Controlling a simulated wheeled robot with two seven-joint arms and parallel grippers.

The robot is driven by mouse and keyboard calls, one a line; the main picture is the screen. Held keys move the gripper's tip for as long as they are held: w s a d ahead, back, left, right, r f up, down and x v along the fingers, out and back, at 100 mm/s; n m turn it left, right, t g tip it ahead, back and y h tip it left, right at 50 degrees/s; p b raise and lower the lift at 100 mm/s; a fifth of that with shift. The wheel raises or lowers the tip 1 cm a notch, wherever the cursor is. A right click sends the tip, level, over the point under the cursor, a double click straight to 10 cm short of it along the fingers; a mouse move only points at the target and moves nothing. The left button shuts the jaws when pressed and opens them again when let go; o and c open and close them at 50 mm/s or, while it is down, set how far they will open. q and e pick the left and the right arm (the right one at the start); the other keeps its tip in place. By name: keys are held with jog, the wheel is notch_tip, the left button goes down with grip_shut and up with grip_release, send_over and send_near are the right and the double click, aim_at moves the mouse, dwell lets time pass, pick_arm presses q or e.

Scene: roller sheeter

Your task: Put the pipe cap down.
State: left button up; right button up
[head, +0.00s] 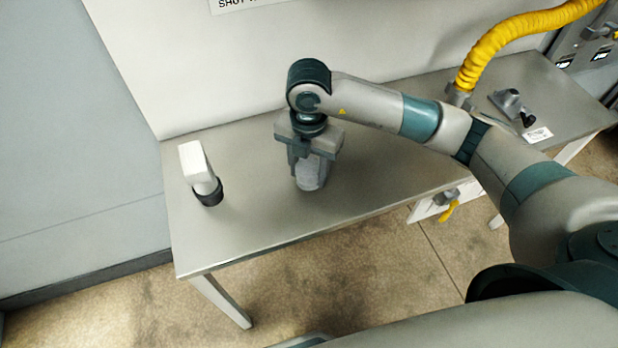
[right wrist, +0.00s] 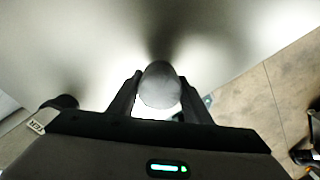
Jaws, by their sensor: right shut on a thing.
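The pipe cap (head: 311,174) is a grey rounded piece at the middle of the metal table (head: 375,185). My right gripper (head: 312,160) reaches down over it from above and is shut on it. In the right wrist view the pipe cap (right wrist: 159,85) sits between the two dark fingers, with its round top towards the camera. Its lower end is close to the table top; I cannot tell whether it touches. My left gripper is not in view.
A white and black device (head: 203,175) stands on the table to the left. A yellow hose (head: 500,40) and a small grey fitting (head: 510,102) are at the right end. The table's front edge is close; the top between the device and the gripper is clear.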

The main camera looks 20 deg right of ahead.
aim_at(309, 180)
jog(key=shift+f, duration=0.2)
notch_tip(309, 180, down, 3)
jog(key=shift+r+p, duration=0.1)
jog(key=shift+p, duration=0.75)
jog(key=shift+f, duration=0.3)
jog(key=shift+f, duration=0.2)
jog(key=o, duration=1.1)
jog(key=shift+c, duration=0.2)
jog(key=shift+r, duration=0.2)
